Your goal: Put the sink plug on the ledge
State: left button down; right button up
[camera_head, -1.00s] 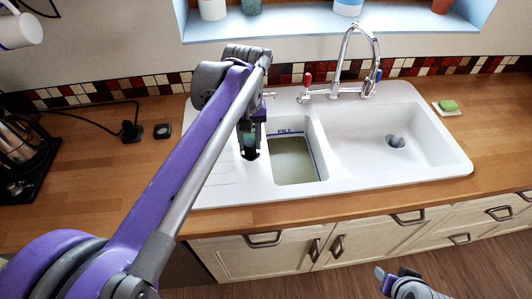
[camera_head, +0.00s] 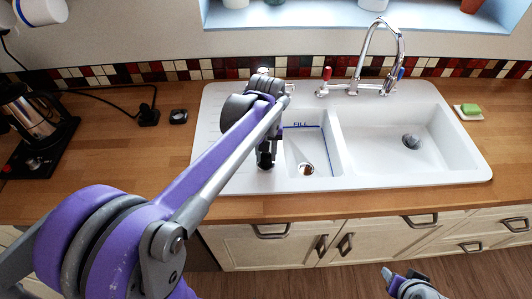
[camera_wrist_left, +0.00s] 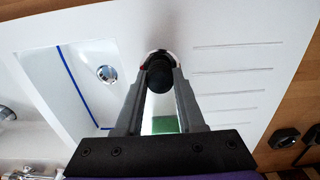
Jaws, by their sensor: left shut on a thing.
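My left gripper (camera_head: 265,152) is shut on the dark, round sink plug (camera_wrist_left: 159,77), which sits between its fingertips in the left wrist view. In the head view the plug (camera_head: 265,163) shows as a dark bit below the fingers, over the white sink rim (camera_head: 240,177) left of the small basin (camera_head: 311,150). A pale, shiny ring edge shows around the plug; I cannot tell whether it touches the rim. My right gripper (camera_head: 396,279) is at the bottom edge, away from the sink; its jaw state is unclear.
The small basin has an open drain (camera_head: 306,169) and no visible water. The large basin (camera_head: 385,125) is to the right, with a tall tap (camera_head: 378,58) behind. A green soap (camera_head: 471,109) lies on a dish at right. A kettle (camera_head: 30,110) stands at left.

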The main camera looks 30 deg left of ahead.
aim_at(266, 155)
pick_arm(q)
jog(key=shift+f, duration=0.25)
jog(key=c, duration=0.5)
grip_release()
jog(key=shift+r, duration=0.1)
jog(key=shift+r, duration=0.45)
notch_tip(266, 155, up, 11)
jog(key=s+d+f+m+t, duration=0.2)
jog(key=s+f, duration=0.2)
jog(key=s+d+f+m+t, duration=0.2)
jog(key=s+f, duration=0.3)
jog(key=s+d+f+m+t, duration=0.1)
jog(key=s+d+f+m, duration=0.1)
jog(key=s+d+f, duration=0.1)
jog(key=shift+s+f+t+p, duration=0.4)
jog(key=shift+s+f, duration=0.5)
jog(key=shift+a, duration=0.1)
